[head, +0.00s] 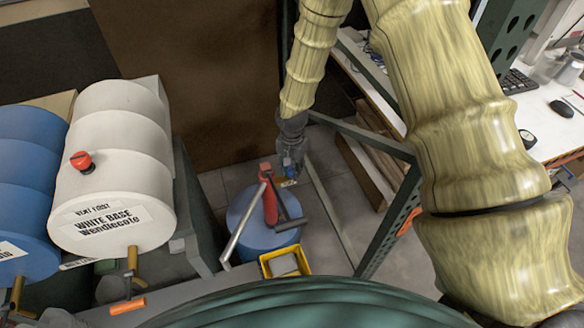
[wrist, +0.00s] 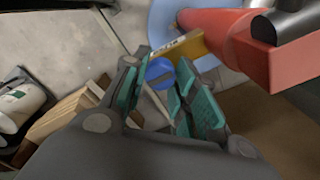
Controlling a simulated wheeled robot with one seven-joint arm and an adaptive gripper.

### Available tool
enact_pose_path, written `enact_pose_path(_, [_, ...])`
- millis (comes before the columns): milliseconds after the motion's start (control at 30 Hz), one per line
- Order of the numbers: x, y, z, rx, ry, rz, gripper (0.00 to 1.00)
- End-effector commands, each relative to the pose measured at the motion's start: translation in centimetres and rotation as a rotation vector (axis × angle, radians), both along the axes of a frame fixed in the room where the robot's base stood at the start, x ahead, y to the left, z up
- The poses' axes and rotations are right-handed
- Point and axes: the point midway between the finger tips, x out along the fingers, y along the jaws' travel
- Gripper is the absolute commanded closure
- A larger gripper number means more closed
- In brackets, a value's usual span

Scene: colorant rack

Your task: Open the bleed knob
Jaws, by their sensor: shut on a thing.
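A round blue knob with a slot-like ridge, which appears to be the bleed knob, is between my fingertips in the wrist view (wrist: 159,74). A small bit of blue also shows by the fingers in the head view (head: 287,162). My gripper (head: 291,165) points down and its teal-padded fingers (wrist: 162,88) are shut on the knob from both sides. The knob sits by a yellow tag (wrist: 186,46), close to the red pump body (wrist: 248,40). The red pump (head: 270,200) stands on a blue drum. Any writing on the tag is unreadable.
A white drum (head: 112,160) labelled White Base, with a red cap (head: 81,161) and "vent first" label, lies left beside a blue drum (head: 22,190). A yellow tray (head: 285,262) is in front of the pump. A green rack post (head: 390,220) stands close right of the pump.

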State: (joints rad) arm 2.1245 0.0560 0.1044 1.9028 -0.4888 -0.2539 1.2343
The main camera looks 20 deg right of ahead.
Motion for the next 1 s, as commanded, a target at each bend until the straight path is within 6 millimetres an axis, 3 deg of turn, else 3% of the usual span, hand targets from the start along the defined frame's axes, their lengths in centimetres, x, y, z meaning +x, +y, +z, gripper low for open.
enact_pose_path(467, [0.04, -0.03, -0.07, -0.001, -0.001, 0.140, 0.96])
enact_pose_path(1000, [0.10, -0.04, -0.04, 0.000, -0.002, 0.631, 0.96])
